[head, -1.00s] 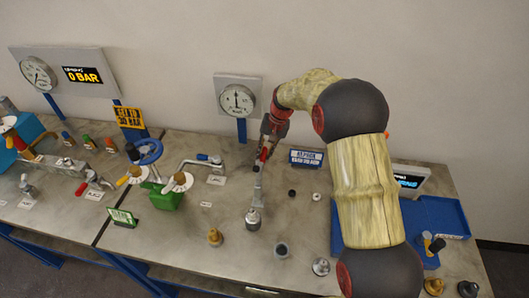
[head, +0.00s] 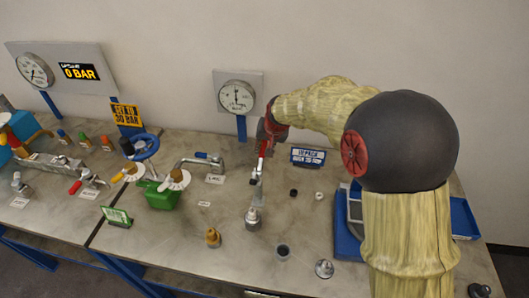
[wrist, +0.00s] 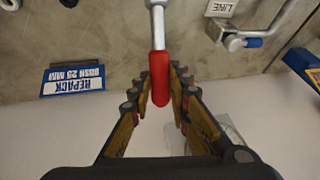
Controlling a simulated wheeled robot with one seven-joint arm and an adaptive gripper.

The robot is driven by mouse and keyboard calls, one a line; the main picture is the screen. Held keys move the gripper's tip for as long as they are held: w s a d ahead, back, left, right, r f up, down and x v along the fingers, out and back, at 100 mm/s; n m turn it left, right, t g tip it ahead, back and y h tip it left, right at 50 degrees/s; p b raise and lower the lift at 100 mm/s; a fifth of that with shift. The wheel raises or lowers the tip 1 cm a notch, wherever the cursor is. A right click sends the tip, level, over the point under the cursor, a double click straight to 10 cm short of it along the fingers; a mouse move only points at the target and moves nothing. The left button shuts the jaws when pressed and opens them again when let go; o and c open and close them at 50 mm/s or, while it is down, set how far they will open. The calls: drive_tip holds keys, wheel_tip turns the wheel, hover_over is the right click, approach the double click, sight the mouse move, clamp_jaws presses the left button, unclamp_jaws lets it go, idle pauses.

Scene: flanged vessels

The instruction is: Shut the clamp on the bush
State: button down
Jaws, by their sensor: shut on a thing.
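The clamp (head: 254,200) stands near the middle of the bench, with its steel lever raised nearly upright and a red grip (head: 263,149) at the top. My gripper (head: 264,141) is shut on this red grip from above. In the wrist view the red grip (wrist: 160,82) lies between my two fingers (wrist: 160,90), and the steel lever (wrist: 157,24) runs away from it. A grey metal fitting (head: 253,219) stands at the foot of the lever. I cannot tell which part of it is the bush.
A brass fitting (head: 212,238), a dark cup (head: 283,252) and a flanged piece (head: 323,268) stand in front. A sign reading REPACK BUSH 25 MM (wrist: 73,80) stands behind. A blue-handled pipe (head: 205,160) and a green box (head: 160,196) are to the left.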

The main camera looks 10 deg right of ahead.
sight(263, 157)
drive_tip(key=shift+s+a+r+t+h+b, duration=0.15)
drive_tip(key=shift+s+t+b, duration=0.25)
drive_tip(key=shift+b, duration=0.45)
drive_tip(key=shift+s+a+r+t+h+b, duration=0.1)
drive_tip(key=shift+s+r+t+h+b, duration=0.1)
drive_tip(key=shift+t+b, duration=0.5)
drive_tip(key=b, duration=0.2)
drive_tip(key=s+t+b, duration=0.1)
drive_tip(key=b, duration=0.2)
drive_tip(key=shift+a+r+b, duration=0.2)
drive_tip(key=shift+r+b, duration=0.1)
drive_tip(key=shift+s+r+n+t+h+b, duration=0.2)
drive_tip(key=shift+n+t+h+b, duration=0.1)
drive_tip(key=shift+b, duration=0.55)
drive_tip(key=shift+r, duration=0.15)
drive_tip(key=c, duration=1.7)
unclamp_jaws()
drive_tip(key=shift+o, duration=0.2)
drive_tip(key=shift+s+r, duration=0.1)
drive_tip(key=v, duration=1.2)
